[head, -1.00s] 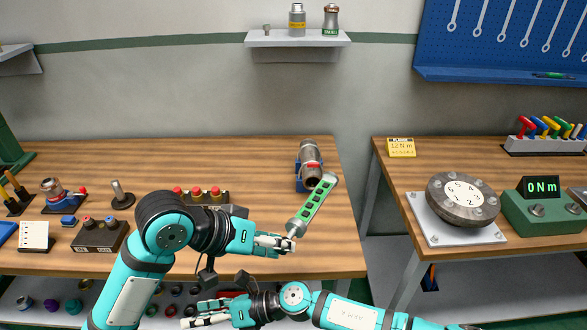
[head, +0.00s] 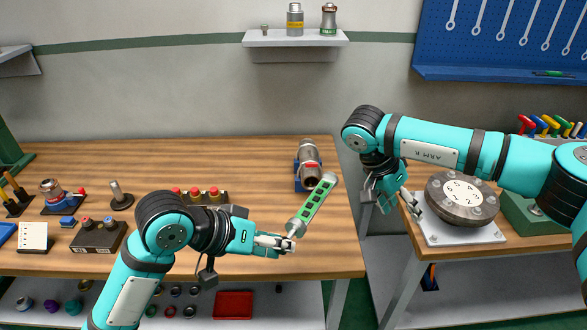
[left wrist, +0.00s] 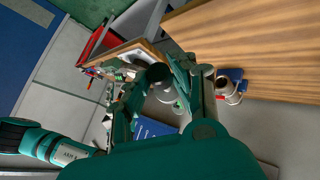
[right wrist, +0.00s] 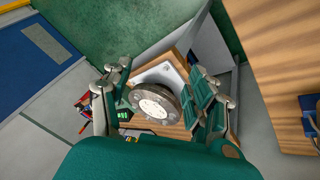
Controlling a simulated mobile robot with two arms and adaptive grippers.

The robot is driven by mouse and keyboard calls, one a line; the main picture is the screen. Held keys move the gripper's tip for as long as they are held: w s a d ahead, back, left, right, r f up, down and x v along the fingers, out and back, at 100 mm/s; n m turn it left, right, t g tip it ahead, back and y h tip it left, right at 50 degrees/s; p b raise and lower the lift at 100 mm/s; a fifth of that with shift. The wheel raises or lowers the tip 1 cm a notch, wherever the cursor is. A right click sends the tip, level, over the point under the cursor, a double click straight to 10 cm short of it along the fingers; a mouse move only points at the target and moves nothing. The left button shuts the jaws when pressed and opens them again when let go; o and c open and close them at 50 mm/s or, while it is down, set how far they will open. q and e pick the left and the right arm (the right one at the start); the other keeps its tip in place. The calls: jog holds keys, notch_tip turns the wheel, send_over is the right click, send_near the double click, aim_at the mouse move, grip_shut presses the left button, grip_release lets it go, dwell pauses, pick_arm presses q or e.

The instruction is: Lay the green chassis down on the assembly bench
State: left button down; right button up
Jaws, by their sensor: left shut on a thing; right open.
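The green chassis (head: 314,203) is a long slotted green bar with grey ends. My left gripper (head: 288,243) is shut on its near grey end, and the bar slants up and right from there. It appears in front of the right part of the wooden assembly bench (head: 262,165); whether it touches the top I cannot tell.
A blue vise holding a grey pipe (head: 308,165) stands by the chassis's far end. A button box (head: 200,196) and several small fixtures stand left. The bench's back middle is clear.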

jog(key=a+r+n+t+y, duration=0.3)
jog(key=a+r, duration=0.5)
jog(key=a, duration=0.6)
jog(key=n+y, duration=0.1)
jog(key=n, duration=0.2)
send_near(309, 210)
pick_arm(q)
jog(key=shift+a, duration=0.2)
pick_arm(e)
jog(key=w+a+x, duration=0.1)
jog(key=x, duration=0.8)
jog(key=shift+a+t, duration=0.3)
jog(key=shift+a, duration=0.1)
jog(key=shift+c, duration=0.4)
pick_arm(q)
jog(key=shift+s+d, duration=0.1)
pick_arm(e)
jog(key=shift+a, duration=0.1)
jog(key=c, duration=1.1)
pick_arm(q)
jog(key=c, duration=1.2)
grip_release()
jog(key=shift+c, duration=0.2)
pick_arm(e)
grip_shut()
pick_arm(q)
jog(key=shift+o, duration=1.3)
